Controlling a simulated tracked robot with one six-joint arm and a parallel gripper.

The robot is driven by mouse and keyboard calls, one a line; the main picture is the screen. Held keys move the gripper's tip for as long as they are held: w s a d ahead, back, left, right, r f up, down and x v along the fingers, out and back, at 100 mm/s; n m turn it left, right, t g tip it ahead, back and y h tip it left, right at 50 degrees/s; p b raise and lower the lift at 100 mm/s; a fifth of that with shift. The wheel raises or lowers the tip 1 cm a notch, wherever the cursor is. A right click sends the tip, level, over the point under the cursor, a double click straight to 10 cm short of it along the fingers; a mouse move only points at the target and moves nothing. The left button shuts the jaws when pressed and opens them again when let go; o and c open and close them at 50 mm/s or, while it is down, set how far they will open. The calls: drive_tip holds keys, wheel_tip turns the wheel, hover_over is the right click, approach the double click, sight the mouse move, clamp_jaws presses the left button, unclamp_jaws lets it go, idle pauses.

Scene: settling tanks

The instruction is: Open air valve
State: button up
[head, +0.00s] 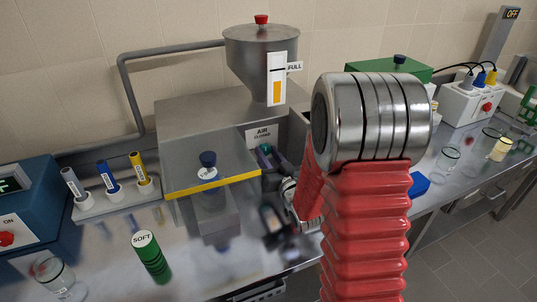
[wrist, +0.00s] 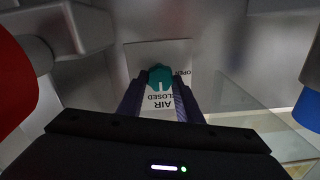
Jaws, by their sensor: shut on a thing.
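The air valve's teal handle (wrist: 160,76) sits between my two fingertips in the wrist view. My gripper (wrist: 160,92) is shut on it. The white plate behind it (wrist: 158,103) reads AIR, CLOSED and OPEN, upside down in this view. In the head view the AIR plate (head: 259,135) is on the front of the grey metal housing, and a bit of the teal handle (head: 265,149) shows at my gripper (head: 268,156). My arm hides much of the area to the right. The handle's exact setting cannot be told.
A clear guard with a yellow edge (head: 213,185) stands just left of my gripper. A steel hopper (head: 262,55) with a FULL tag is above. Left are capped tubes in a rack (head: 112,198) and a green SOFT cylinder (head: 151,258). Glass beakers (head: 447,158) stand at right.

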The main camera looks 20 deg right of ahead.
drive_tip(key=c, duration=0.3)
drive_tip(key=shift+n, duration=0.7)
drive_tip(key=o, duration=1)
